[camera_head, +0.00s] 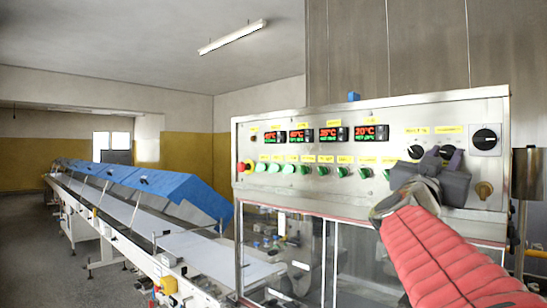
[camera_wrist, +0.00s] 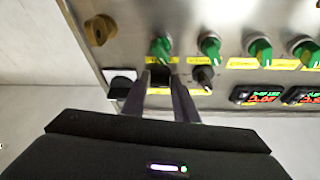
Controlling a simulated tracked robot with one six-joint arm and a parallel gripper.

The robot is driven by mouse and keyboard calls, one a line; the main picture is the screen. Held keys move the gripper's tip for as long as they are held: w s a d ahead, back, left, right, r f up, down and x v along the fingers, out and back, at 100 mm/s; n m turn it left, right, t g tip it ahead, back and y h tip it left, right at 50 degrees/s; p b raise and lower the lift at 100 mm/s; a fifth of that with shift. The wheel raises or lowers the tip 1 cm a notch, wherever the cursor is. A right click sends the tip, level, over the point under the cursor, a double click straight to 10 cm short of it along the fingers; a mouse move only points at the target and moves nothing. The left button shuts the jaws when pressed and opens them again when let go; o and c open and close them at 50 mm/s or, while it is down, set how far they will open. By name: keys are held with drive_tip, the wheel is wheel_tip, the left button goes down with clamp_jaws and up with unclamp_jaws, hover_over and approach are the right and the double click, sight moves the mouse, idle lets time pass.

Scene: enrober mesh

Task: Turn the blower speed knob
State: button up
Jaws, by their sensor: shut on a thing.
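The control panel (camera_head: 330,195) is a grey metal face with a row of knobs and displays. Two small black knobs sit side by side under yellow labels at its upper right. The left one (camera_head: 415,152) is free and also shows in the wrist view (camera_wrist: 203,77). My gripper (camera_head: 444,160) is shut on the right one (camera_head: 447,151); in the wrist view my fingertips (camera_wrist: 160,79) stand on either side of this knob (camera_wrist: 158,75). The fingers partly cover it. The label texts are too blurred to read, so I cannot confirm which is the blower speed knob.
A large black rotary switch (camera_head: 486,139) is close to the right, with a brass-coloured knob (camera_head: 484,190) below. Several green knobs (camera_wrist: 210,45) crowd the gripper. Lit displays (camera_head: 368,133) and a red button (camera_head: 245,167) are further left. A conveyor with blue covers (camera_head: 170,190) runs leftward.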

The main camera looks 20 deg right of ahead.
drive_tip(key=shift+m, duration=0.3)
drive_tip(key=shift+c, duration=0.3)
drive_tip(key=m+g, duration=0.1)
drive_tip(key=m, duration=0.1)
drive_tip(key=m+g, duration=0.2)
drive_tip(key=m, duration=0.1)
drive_tip(key=shift+w+a+m, duration=0.1)
drive_tip(key=shift+w+m, duration=0.15)
drive_tip(key=shift+m, duration=0.05)
drive_tip(key=m+g, duration=0.1)
drive_tip(key=m, duration=0.1)
drive_tip(key=m+g, duration=0.1)
drive_tip(key=m, duration=0.1)
drive_tip(key=shift+w+r+m+y, duration=0.1)
drive_tip(key=shift+r+m+y, duration=0.05)
drive_tip(key=shift+m+y, duration=0.2)
drive_tip(key=m, duration=0.2)
drive_tip(key=m+g+y, duration=0.1)
drive_tip(key=m, duration=0.2)
drive_tip(key=shift+r+g, duration=0.15)
drive_tip(key=shift+g, duration=0.15)
drive_tip(key=shift+m+y, duration=0.75)
drive_tip(key=shift+m, duration=0.9)
drive_tip(key=o, duration=1)
